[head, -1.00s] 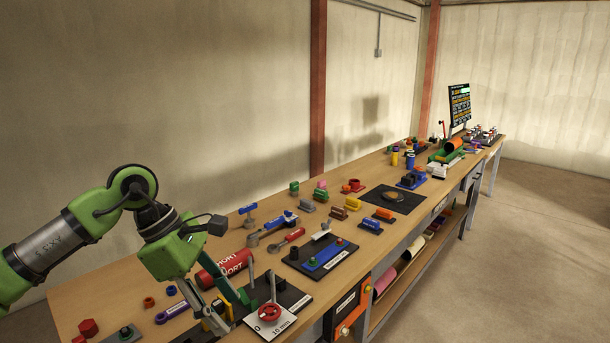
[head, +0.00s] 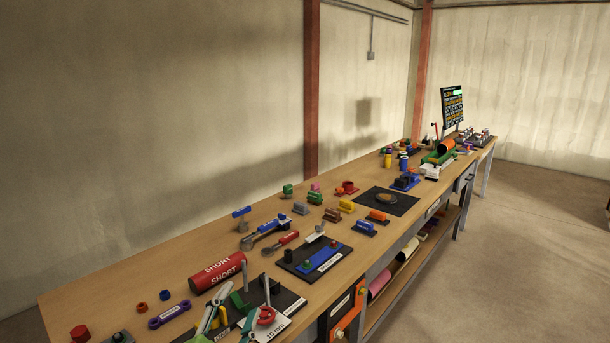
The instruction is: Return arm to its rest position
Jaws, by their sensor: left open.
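My left gripper (head: 229,316) shows only at the bottom edge, its fingers apart, over the near end of the workbench (head: 150,262). It appears empty. The rest of my left arm is out of the picture. The fingers overlap a dark board with green parts and a white plate marked 10 mm (head: 281,325), which carries a red ring-shaped part (head: 266,315). I cannot tell whether they touch anything. My right gripper is not in view.
A red cylinder marked SHORT (head: 217,272) lies behind the gripper. A purple wrench-like part (head: 169,314) lies to its left. A black board with a blue part (head: 318,260) and several coloured pieces stand farther along the bench. The bench's back left is bare.

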